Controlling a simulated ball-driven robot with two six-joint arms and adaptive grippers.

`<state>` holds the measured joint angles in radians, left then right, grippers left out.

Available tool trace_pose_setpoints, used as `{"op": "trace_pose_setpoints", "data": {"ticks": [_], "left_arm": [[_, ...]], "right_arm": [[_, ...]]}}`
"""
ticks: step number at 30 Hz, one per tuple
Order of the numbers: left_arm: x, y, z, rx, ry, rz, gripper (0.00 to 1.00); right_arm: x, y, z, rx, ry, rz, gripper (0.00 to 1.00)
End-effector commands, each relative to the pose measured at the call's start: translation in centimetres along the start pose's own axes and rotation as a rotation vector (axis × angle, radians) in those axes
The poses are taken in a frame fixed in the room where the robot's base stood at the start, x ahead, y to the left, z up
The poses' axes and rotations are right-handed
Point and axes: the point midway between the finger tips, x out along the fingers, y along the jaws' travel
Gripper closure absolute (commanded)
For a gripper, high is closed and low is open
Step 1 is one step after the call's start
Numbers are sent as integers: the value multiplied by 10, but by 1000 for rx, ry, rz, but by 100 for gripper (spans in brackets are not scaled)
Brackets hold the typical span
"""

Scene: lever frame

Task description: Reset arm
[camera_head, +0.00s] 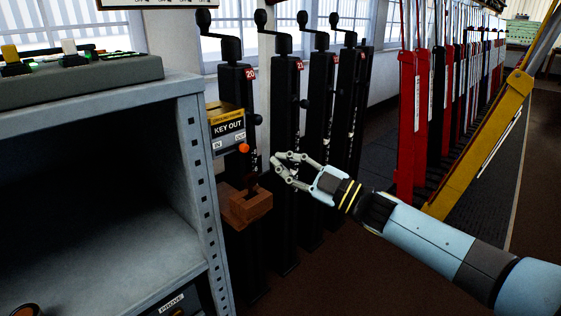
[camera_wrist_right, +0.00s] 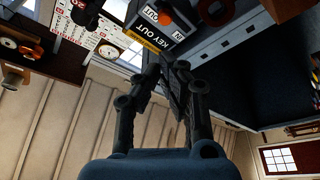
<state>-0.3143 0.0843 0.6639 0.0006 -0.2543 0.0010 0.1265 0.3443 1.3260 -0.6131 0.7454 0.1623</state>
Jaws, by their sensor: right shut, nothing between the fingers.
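My right arm comes in from the right in the head view. Its gripper (camera_head: 276,170) is shut and empty, just right of the wooden block (camera_head: 250,207) on a black post. The gripper also shows in the right wrist view (camera_wrist_right: 165,62), its fingertips close together. A "KEY OUT" box (camera_head: 228,130) with an orange knob (camera_head: 244,148) is mounted on the post, left of and above the gripper. The box also shows tilted in the right wrist view (camera_wrist_right: 150,32). My left gripper is not in view.
A grey metal shelf (camera_head: 190,140) stands at the left. Black posts with crank handles, such as the one labelled 21 (camera_head: 286,110), stand behind the gripper. Red levers (camera_head: 407,120) and a yellow lever (camera_head: 480,145) stand to the right. Brown floor (camera_head: 330,290) is clear below my arm.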

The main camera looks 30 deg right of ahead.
Motion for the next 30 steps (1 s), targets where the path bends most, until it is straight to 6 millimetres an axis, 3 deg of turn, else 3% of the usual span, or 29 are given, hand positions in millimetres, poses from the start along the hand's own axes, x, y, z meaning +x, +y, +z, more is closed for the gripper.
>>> {"op": "trace_pose_setpoints", "data": {"ticks": [14,17,20,23,27,30], "left_arm": [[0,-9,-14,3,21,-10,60],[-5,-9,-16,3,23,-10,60],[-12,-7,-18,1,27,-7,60],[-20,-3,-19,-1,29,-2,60],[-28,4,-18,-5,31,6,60],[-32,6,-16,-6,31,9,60]], "right_arm": [[-1,-1,-1,1,0,-1,100],[-12,-15,-1,27,-20,-13,100],[-41,-52,11,109,-97,-30,100],[-90,-100,42,237,-270,-26,100],[-176,-172,83,399,-573,-21,100],[-244,-223,99,495,-788,-30,100]]}}
